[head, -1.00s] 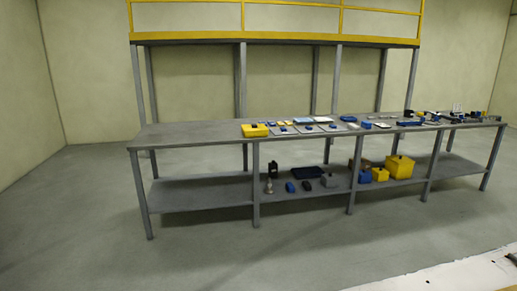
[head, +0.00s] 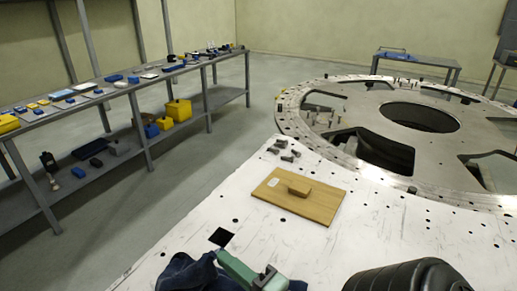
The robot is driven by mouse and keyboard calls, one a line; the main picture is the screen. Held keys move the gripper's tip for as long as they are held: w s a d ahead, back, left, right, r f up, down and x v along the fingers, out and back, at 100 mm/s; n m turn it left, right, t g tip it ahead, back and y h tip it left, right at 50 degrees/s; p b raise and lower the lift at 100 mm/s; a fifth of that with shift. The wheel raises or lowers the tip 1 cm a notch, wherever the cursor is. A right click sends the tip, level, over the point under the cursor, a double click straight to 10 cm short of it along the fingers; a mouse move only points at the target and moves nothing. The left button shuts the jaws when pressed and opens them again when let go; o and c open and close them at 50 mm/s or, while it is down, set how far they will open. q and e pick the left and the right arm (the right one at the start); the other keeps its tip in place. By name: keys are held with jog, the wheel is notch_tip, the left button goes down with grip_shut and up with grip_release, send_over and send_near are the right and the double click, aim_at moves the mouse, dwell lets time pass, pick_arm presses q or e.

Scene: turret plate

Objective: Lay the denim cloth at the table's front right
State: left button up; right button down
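The denim cloth (head: 188,273) is a dark blue, crumpled bundle at the bottom edge of the head view, on the near part of the white, scuffed table (head: 160,262). A green tool-like piece (head: 237,268) with a dark metal end lies across or over it; I cannot tell whether they touch. The cloth's lower part is cut off by the picture edge. A black, rounded, ribbed body at bottom right appears to be my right gripper (head: 405,277). Its fingers are not visible, and it is apart from the visible cloth. My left gripper is not in view.
A large round metal plate (head: 345,90) with openings fills the back right. A grey shelf bench (head: 130,88) stands left. White surface right of the board is clear.

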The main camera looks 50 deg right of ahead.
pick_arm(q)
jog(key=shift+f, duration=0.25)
pick_arm(e)
jog(key=s+d+f, duration=0.1)
jog(key=s+d, duration=0.2)
jog(key=d, duration=0.6)
jog(key=shift+d, duration=0.35)
jog(key=shift+f, duration=0.15)
